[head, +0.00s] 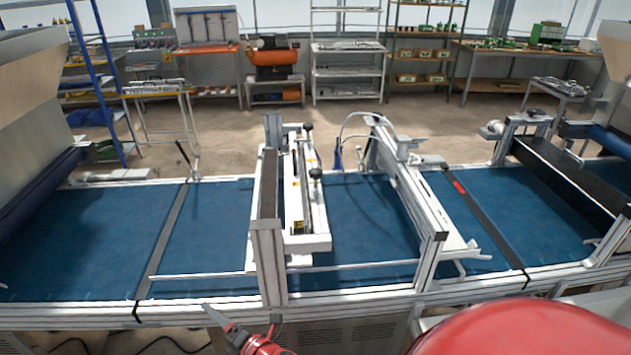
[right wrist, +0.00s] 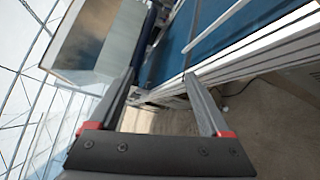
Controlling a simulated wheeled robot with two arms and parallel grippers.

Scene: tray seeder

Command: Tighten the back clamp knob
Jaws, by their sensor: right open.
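The back clamp knob (head: 308,127) is a small black knob at the far end of the white seeder unit (head: 294,190) in the middle of the line. A second black knob (head: 315,174) stands nearer on the same unit. My right gripper (head: 216,317) is low at the front edge of the line, left of the unit and well apart from both knobs. In the right wrist view its two fingers (right wrist: 160,76) are spread with nothing between them. That view does not show the knobs. My left gripper is not in view.
A blue conveyor belt (head: 217,225) runs across under several aluminium frames. The front upright (head: 268,262) and a thin front rail (head: 350,267) stand between my right gripper and the unit. A second gantry (head: 432,240) stands to the right. Shelves and benches are far behind.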

